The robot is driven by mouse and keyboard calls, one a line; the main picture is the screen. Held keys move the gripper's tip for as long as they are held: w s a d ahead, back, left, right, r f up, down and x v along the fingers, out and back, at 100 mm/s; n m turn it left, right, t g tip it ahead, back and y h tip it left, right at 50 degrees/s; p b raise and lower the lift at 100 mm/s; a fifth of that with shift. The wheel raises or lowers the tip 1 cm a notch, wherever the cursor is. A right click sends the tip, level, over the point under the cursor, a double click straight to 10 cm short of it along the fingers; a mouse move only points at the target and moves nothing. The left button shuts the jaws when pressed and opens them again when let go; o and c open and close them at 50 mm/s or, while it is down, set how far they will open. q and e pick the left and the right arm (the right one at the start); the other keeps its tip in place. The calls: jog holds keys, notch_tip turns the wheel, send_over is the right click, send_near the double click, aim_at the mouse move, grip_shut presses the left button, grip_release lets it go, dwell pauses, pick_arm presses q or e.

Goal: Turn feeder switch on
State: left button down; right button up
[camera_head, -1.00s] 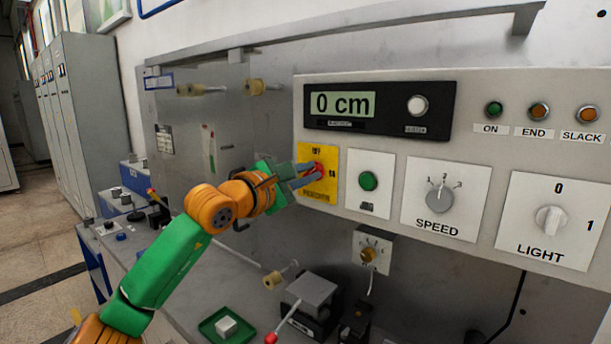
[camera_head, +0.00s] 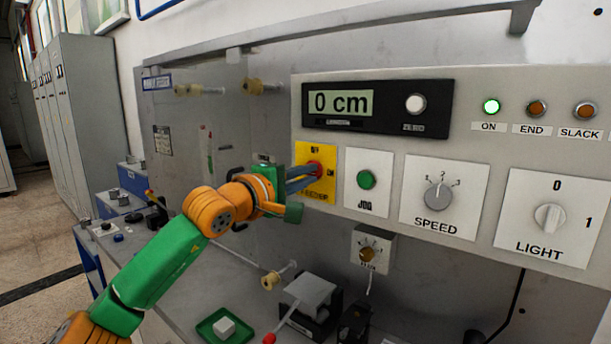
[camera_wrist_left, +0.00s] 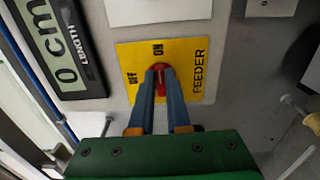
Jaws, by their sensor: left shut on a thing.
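The yellow feeder plate (camera_head: 325,152) is on the left of the control panel, with OFF at its top and ON at its right. My left gripper (camera_head: 312,171) is at the plate, its blue fingers shut on the red feeder switch knob (camera_wrist_left: 160,88). In the left wrist view the fingers (camera_wrist_left: 159,76) lie on both sides of the knob, and its red bar lies in line with the ON mark. In the head view the fingers hide most of the knob. The ON lamp (camera_head: 491,106) glows green. My right gripper is not in view.
Right of the plate are the green JOG button (camera_head: 367,180), the SPEED dial (camera_head: 438,197) and the LIGHT knob (camera_head: 549,218). The display (camera_head: 341,103) reads 0 cm. Below are a small dial box (camera_head: 371,248) and a green tray (camera_head: 207,327) with a white block.

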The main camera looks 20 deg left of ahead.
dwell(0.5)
pick_arm(q)
jog(key=c, duration=0.9)
grip_release()
jog(key=shift+s+f+b, duration=0.15)
jog(key=shift+s+b, duration=0.05)
jog(key=shift+b, duration=0.2)
jog(key=b+v, duration=0.3)
jog(key=v, duration=0.3)
jog(key=shift+s+a+b, duration=0.15)
jog(key=shift+s+b, duration=0.15)
